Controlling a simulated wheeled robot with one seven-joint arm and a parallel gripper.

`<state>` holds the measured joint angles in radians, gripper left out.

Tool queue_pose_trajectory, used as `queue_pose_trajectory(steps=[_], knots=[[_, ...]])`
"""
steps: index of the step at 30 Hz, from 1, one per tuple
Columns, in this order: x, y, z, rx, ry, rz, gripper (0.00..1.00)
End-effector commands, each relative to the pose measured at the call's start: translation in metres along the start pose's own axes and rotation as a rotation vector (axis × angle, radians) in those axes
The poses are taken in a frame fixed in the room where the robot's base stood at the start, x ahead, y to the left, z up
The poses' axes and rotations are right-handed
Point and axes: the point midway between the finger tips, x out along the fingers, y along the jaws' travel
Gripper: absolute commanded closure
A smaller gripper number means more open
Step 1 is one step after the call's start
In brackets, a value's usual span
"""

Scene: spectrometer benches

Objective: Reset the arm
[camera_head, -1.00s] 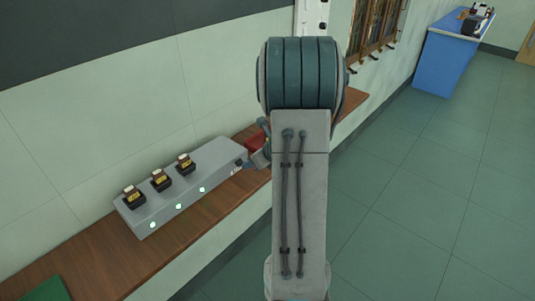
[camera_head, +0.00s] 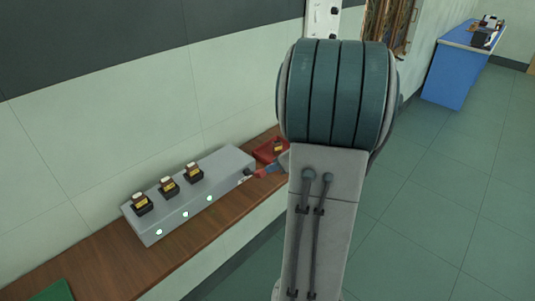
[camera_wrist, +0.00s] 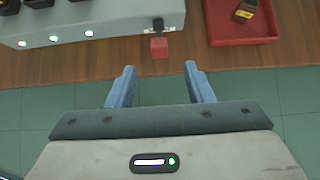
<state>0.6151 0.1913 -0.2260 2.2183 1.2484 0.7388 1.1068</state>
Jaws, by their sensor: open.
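My gripper (camera_wrist: 162,88) is open in the wrist view, its two blue fingers apart with nothing between them. Beyond the fingertips a small red block on a dark stem (camera_wrist: 159,47) sticks out from the front of the grey spectrometer box (camera_wrist: 110,28); the fingers are apart from it. In the head view my arm rises in the middle and hides most of the gripper. The grey box (camera_head: 165,228) stands on the wooden bench, with several dark labelled holders (camera_head: 168,188) on top and lit green-white lights on its front.
A red tray (camera_head: 266,146) with a small amber, labelled item in it stands on the bench (camera_head: 110,262) right of the box. A green mat (camera_head: 55,291) lies at the near left. A blue bench (camera_head: 452,75) stands far right. The floor (camera_head: 450,190) on the right is clear.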

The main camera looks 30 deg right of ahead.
Motion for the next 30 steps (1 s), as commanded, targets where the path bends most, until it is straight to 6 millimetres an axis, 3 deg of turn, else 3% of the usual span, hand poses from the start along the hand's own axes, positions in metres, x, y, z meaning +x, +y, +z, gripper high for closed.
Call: queue_pose_trajectory(steps=[9, 11, 16, 21, 25, 30], knots=[[0.0, 0.0, 0.0, -0.002, 0.0, 0.0, 0.53], [-0.002, 0.019, 0.01, -0.114, 0.006, 0.034, 0.53], [-0.017, 0.104, 0.032, -0.649, 0.036, 0.186, 0.53], [-0.045, 0.186, 0.03, -1.301, 0.057, 0.348, 0.53], [-0.071, 0.231, 0.016, -1.796, 0.071, 0.455, 0.53], [-0.102, 0.262, -0.006, -2.383, 0.104, 0.565, 0.53]])
